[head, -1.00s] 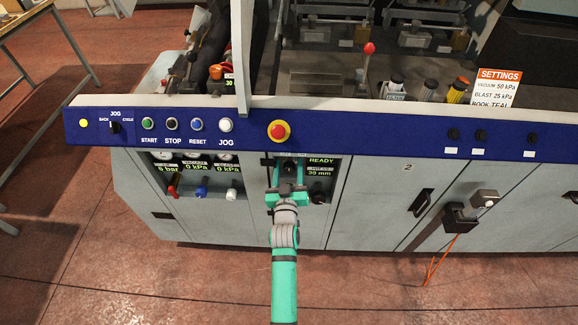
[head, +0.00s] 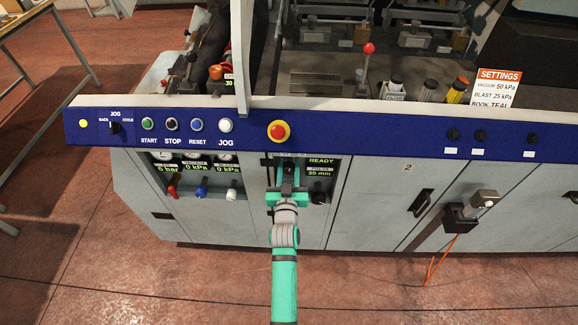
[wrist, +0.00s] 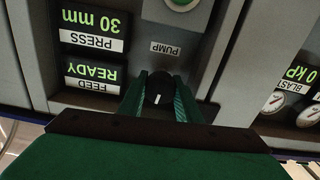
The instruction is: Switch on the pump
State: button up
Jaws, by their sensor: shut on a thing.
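The pump knob (wrist: 158,88) is a round black rotary knob with a white pointer mark, next to a PUMP label (wrist: 167,47) in the wrist view. My gripper (wrist: 159,92) has one green finger on each side of the knob and is shut on it. In the head view my gripper (head: 288,172) reaches into a recess in the machine front, below the red emergency button (head: 279,131), and hides the knob. The vacuum display (head: 196,166) in the head view reads 0 kPa.
The blue control panel (head: 350,140) with several buttons overhangs the recess. Displays reading READY (head: 321,161) and 30 mm sit to the right of my gripper. Small valves (head: 202,190) are to the left.

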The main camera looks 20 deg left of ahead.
jog(key=m, duration=1)
jog(key=shift+s+f, duration=0.1)
dwell(0.6)
jog(key=o, duration=1.1)
jog(key=shift+c, duration=0.2)
jog(key=shift+m, duration=0.3)
jog(key=v, duration=1)
jog(key=shift+s, duration=0.35)
jog(key=shift+d, duration=0.1)
